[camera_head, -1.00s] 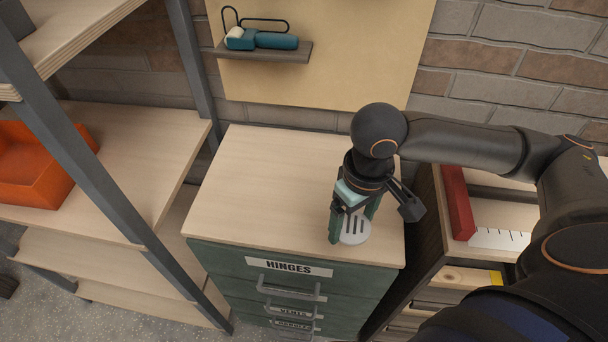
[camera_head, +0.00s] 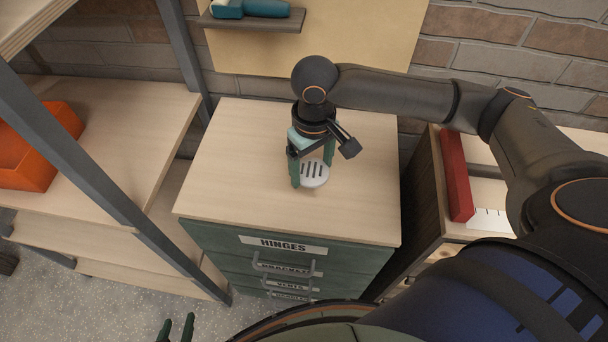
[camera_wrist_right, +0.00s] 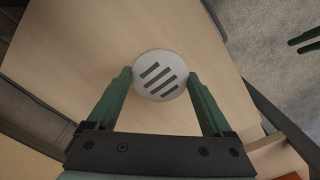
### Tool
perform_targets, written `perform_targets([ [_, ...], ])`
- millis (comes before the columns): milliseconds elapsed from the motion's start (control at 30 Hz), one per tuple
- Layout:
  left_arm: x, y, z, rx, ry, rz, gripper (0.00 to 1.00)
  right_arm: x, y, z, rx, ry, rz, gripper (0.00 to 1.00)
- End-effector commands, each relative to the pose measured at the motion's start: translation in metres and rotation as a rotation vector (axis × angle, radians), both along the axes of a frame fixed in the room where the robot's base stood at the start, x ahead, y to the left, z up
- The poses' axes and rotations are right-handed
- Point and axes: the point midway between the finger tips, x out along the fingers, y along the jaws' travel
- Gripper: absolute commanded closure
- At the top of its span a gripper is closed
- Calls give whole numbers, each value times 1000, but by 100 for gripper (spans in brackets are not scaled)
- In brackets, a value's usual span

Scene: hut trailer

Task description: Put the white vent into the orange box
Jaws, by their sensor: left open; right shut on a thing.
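The white vent (camera_head: 315,176) is a round disc with dark slots. My right gripper (camera_head: 311,172) points down over the cabinet top and is shut on the vent. In the right wrist view the vent (camera_wrist_right: 160,76) sits between the green fingertips. Whether it touches the wood or hangs just above it is hard to tell. The orange box (camera_head: 30,168) stands on the shelf at the left, behind a grey post; its inside is mostly hidden. My left gripper (camera_head: 175,328) shows only its green fingertips at the bottom edge, open and empty.
The green drawer cabinet (camera_head: 225,150) has a clear wooden top. A dark grey shelf post (camera_head: 90,185) stands between it and the orange box. A red block (camera_head: 456,178) lies on the right-hand unit. A small wall shelf (camera_head: 250,22) holds a teal tool.

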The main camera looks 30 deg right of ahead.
Motion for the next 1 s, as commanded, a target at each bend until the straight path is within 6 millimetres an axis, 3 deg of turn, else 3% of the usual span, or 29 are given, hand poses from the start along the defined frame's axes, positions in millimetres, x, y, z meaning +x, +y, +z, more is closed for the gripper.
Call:
perform_targets([
  [333, 0, 0, -3, 0, 1, 0, 50, 20, 7, -26, -1, -1, 0, 69],
  [533, 0, 0, -2, 1, 1, 1, 50, 19, 6, -53, -3, 0, 0, 69],
  [900, 0, 0, 0, 0, 1, 0, 50, 19, 7, -58, 0, 0, 1, 69],
  [933, 0, 0, -1, 0, 1, 0, 50, 19, 7, -58, 0, -1, 2, 13],
  [1000, 0, 0, -1, 0, 1, 0, 50, 19, 7, -58, 0, -1, 2, 5],
])
